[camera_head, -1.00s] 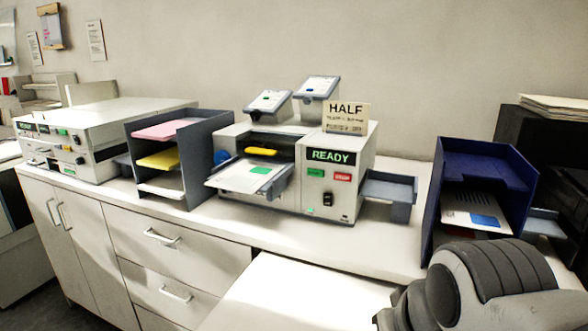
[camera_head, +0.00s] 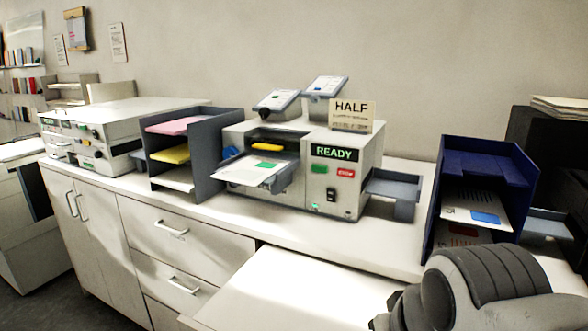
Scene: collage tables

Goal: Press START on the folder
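The folder (camera_head: 348,182) is a light grey machine on the counter, in the middle of the head view. Its display (camera_head: 334,152) reads READY in green. Below the display are a green button (camera_head: 318,169), whose label is too small to read, and a red button (camera_head: 346,173). A black switch (camera_head: 331,195) sits lower down. Paper with a green mark (camera_head: 250,171) lies on its front tray. A sign reading HALF (camera_head: 351,114) stands on top. Part of my arm shows at the lower right, but my gripper is not in view.
A grey sorter (camera_head: 210,160) with pink, yellow and white paper stands left of the folder. A grey output tray (camera_head: 394,187) sticks out to its right. A blue rack (camera_head: 487,160) stands farther right. Another machine (camera_head: 95,145) is at far left. The counter front is clear.

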